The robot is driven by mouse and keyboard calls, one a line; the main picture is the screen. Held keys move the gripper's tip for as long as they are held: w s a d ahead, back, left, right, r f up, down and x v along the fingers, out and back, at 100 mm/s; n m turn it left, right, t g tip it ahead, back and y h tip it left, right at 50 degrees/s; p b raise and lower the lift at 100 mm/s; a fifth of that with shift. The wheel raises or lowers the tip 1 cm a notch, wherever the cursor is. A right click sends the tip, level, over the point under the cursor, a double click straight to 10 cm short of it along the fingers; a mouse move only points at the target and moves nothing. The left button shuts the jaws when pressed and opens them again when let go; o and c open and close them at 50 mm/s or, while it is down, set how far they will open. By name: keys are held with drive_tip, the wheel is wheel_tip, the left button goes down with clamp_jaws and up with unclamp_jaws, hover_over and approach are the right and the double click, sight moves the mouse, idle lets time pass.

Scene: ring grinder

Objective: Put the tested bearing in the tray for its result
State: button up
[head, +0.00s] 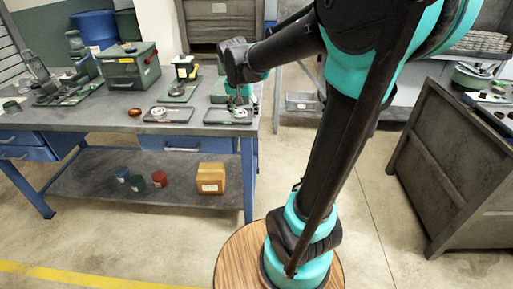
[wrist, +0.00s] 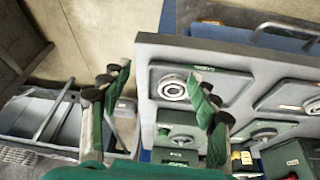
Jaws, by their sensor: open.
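Two dark, shallow trays lie at the front of the bench: a right tray (head: 213,119) and a left tray (head: 181,117). Each holds a pale metal ring, the right ring (head: 240,113) and the left ring (head: 158,112). In the wrist view one ring (wrist: 172,87) lies in the nearer tray (wrist: 232,86), with a small green label at its edge. A second ring (wrist: 312,104) shows at the right edge. My gripper (head: 239,96) is above the right tray. In the wrist view its fingers (wrist: 159,78) are spread and empty. I cannot tell which ring is the tested bearing.
Behind the trays stand a yellow-and-black device (head: 185,68) and a green box (head: 130,66). The lower shelf holds a yellow container (head: 211,178) and small cups. A grey cabinet (head: 440,160) stands right.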

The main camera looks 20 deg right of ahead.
drive_tip(key=s+d+f+n+y, duration=0.1)
drive_tip(key=s+f+n, duration=0.1)
drive_tip(key=s+f, duration=0.5)
drive_tip(key=s+d+f+n, duration=0.2)
drive_tip(key=s+f, duration=0.5)
drive_tip(key=s, duration=0.5)
drive_tip(key=shift+s+f+n+y, duration=0.2)
drive_tip(key=shift+f+n+y, duration=0.2)
drive_tip(key=shift+n, duration=0.1)
